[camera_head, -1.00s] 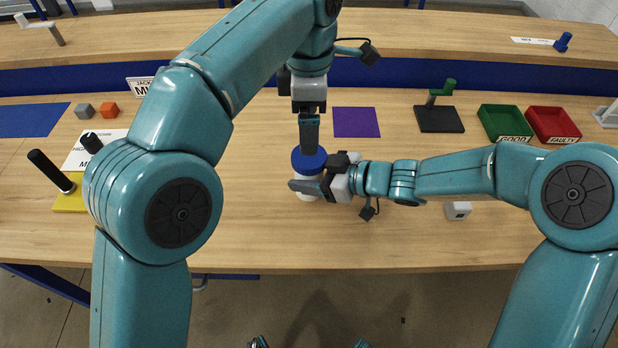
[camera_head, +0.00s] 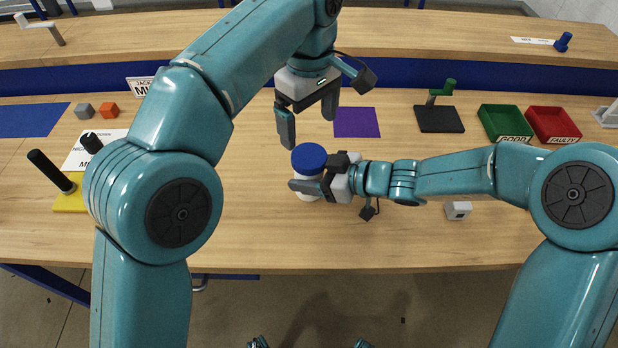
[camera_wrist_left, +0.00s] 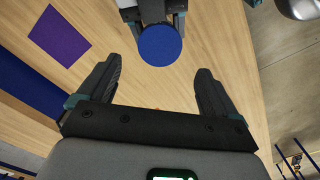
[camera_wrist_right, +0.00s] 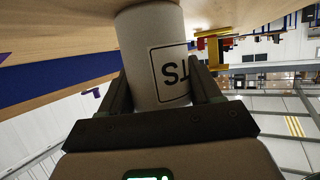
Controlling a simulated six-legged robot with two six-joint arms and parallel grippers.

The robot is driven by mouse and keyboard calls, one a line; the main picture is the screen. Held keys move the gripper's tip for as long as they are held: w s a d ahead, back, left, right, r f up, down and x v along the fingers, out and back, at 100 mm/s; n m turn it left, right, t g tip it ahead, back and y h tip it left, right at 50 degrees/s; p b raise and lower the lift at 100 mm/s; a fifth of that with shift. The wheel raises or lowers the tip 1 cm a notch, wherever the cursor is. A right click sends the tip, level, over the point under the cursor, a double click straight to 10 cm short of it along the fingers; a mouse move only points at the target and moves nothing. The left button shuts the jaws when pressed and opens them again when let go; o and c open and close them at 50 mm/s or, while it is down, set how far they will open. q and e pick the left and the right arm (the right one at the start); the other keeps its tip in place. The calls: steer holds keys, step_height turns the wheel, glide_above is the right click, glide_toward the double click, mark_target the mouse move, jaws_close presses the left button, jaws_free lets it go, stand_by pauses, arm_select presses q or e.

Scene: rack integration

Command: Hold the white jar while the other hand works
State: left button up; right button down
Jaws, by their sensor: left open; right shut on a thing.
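The white jar (camera_head: 308,192) stands upright on the wooden table with a round blue lid (camera_head: 309,158) on top. My right gripper (camera_head: 308,187) is shut around the jar's body from the right, below the lid. In the right wrist view the white jar (camera_wrist_right: 152,45) with black lettering sits between the fingers. My left gripper (camera_head: 309,127) is open and empty above the lid, apart from it. In the left wrist view the blue lid (camera_wrist_left: 160,45) lies ahead of the open left fingers (camera_wrist_left: 158,90), with the right gripper's fingers beside it. The jar's body is mostly hidden there.
A purple mat (camera_head: 357,122) lies behind the jar. A black base (camera_head: 439,119) with a green crank, a green bin (camera_head: 505,121) and a red bin (camera_head: 553,123) stand to the right. A small grey block (camera_head: 458,211) lies right of the jar. The table's front is clear.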

mark_target(309, 155)
arm_select(q)
steer(key=shift+f, duration=4.05)
steer(key=c, duration=1.1)
steer(key=m, duration=0.3)
steer(key=o, duration=1.2)
steer(key=shift+c, duration=0.2)
